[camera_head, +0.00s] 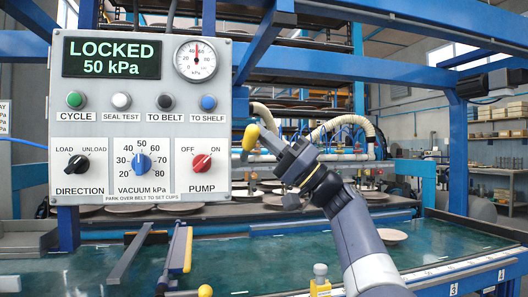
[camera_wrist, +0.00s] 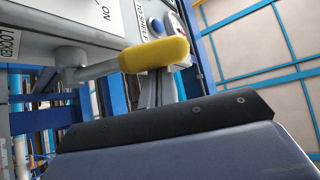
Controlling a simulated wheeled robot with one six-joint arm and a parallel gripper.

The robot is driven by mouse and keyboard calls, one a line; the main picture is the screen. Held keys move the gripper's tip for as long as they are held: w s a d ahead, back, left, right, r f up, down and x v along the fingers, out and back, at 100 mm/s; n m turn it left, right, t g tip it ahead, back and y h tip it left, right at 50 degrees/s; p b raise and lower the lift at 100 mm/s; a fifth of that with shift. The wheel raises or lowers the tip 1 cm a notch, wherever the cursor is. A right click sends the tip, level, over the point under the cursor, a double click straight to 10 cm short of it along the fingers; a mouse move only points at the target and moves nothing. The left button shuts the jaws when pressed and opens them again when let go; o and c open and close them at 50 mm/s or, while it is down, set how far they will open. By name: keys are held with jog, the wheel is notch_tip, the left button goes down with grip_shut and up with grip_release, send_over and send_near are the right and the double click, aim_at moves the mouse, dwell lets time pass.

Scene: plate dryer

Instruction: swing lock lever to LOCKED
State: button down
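The lock lever has a yellow grip (camera_head: 251,137) and stands at the right edge of the control panel (camera_head: 140,188). In the wrist view the yellow grip (camera_wrist: 154,55) lies roughly across the picture, on a grey arm from a pivot at the left. A LOCKED label (camera_wrist: 10,42) shows beside the pivot. The panel display (camera_head: 111,58) reads LOCKED, 50 kPa. My gripper (camera_head: 268,142) is just right of the grip.
The panel carries buttons, three knobs and a gauge (camera_head: 196,60). Pale discs and hoses are behind my arm.

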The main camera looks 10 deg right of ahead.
aim_at(248, 146)
jog(key=shift+s+f+b, duration=0.25)
jog(key=shift+f+b, duration=0.5)
jog(key=shift+s+f+b, duration=0.2)
jog(key=shift+f+b, duration=0.55)
jog(key=shift+f, duration=0.05)
jog(key=shift+s+f+b, duration=0.25)
jog(key=shift+f+b, duration=0.5)
jog(key=shift+f, duration=0.25)
